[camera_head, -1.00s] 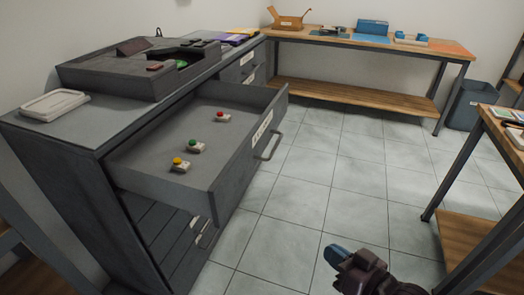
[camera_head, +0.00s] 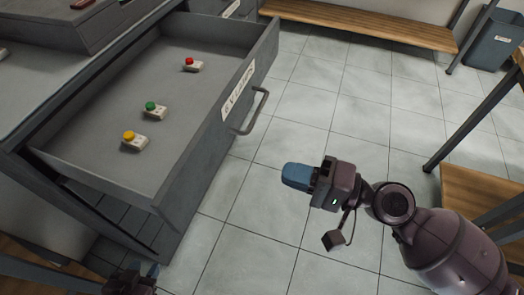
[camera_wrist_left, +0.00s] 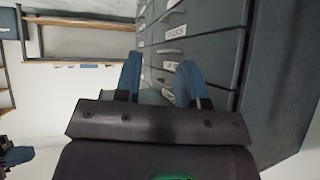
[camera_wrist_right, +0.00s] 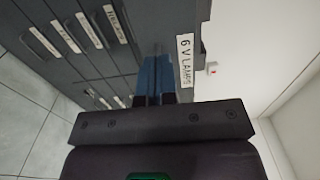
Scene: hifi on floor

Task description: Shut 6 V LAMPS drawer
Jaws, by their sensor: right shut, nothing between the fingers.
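The 6 V LAMPS drawer (camera_head: 172,183) is pulled far out of the grey cabinet. Its label and bar handle (camera_head: 250,112) are on its front. Three small lamps lie inside: red (camera_head: 193,65), green (camera_head: 154,111) and yellow (camera_head: 135,141). In the right wrist view, its label (camera_wrist_right: 186,60) is just beyond the fingers. My right gripper (camera_head: 298,176) is shut and empty, in front of the drawer and apart from its handle in the head view. My left gripper (camera_head: 148,272) is at the bottom edge; the left wrist view shows its fingers (camera_wrist_left: 160,80) apart, with nothing between them.
Other closed labelled drawers (camera_wrist_right: 75,35) are on the cabinet front. A wooden workbench shelf (camera_head: 370,25) is at the back, a dark bin (camera_head: 495,40) at the back right, and another bench (camera_head: 480,195) at right. The tiled floor between is clear.

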